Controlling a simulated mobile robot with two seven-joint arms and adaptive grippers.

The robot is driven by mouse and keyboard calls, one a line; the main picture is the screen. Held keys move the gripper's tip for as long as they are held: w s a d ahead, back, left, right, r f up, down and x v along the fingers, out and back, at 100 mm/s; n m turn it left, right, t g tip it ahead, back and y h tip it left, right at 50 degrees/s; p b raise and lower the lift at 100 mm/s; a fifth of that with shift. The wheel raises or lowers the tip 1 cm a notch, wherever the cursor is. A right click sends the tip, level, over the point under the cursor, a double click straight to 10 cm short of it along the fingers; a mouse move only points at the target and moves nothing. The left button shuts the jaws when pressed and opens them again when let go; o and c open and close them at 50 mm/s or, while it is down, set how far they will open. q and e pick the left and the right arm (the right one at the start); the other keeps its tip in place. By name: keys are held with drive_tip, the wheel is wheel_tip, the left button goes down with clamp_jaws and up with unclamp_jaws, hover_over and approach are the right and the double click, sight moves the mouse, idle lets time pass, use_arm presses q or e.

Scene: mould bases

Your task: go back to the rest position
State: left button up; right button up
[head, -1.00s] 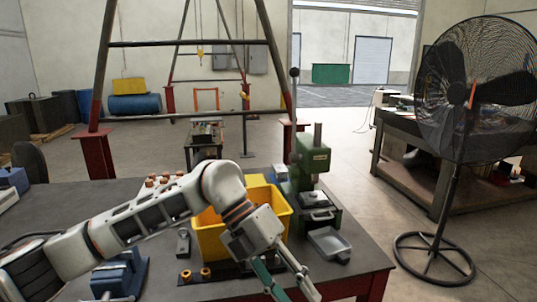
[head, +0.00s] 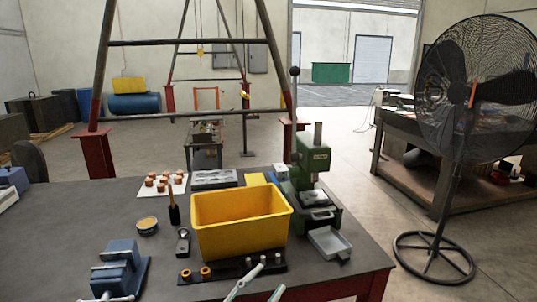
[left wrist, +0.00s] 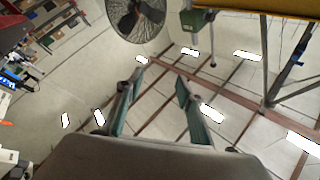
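My left gripper (head: 268,277) shows only by its finger ends at the bottom edge of the head view, in front of the table's near side. In the left wrist view its two fingers (left wrist: 160,72) stand apart with nothing between them, so it is open and empty. The rest of the left arm is out of the head view. My right gripper is in neither view. The yellow bin (head: 243,236) stands on the table behind the left fingertips, and I see no part in its visible inside.
A black strip with copper rings (head: 206,272) lies before the bin. Copper parts sit on a white sheet (head: 177,188). A fan (head: 470,100) stands on the floor at right.

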use_arm(q)
drive_tip(key=s+a+f+n+y, duration=0.35)
drive_tip(key=a+f+y, duration=0.2)
drive_tip(key=f, duration=0.45)
drive_tip(key=s+a+f+n+y, duration=0.2)
drive_tip(key=a+f+n+y, duration=0.4)
drive_tip(key=f, duration=0.4)
drive_tip(key=s+a+f+n+g+y, duration=0.1)
drive_tip(key=s+a+f+g, duration=0.2)
drive_tip(key=s+a+f, duration=0.2)
drive_tip(key=s+a+f+g, duration=0.2)
drive_tip(key=s+a+f, duration=0.3)
drive_tip(key=s+f, duration=0.3)
drive_tip(key=shift+s+f+n+g+y, duration=0.35)
drive_tip(key=shift+s+f+g, duration=0.05)
drive_tip(key=shift+s, duration=0.1)
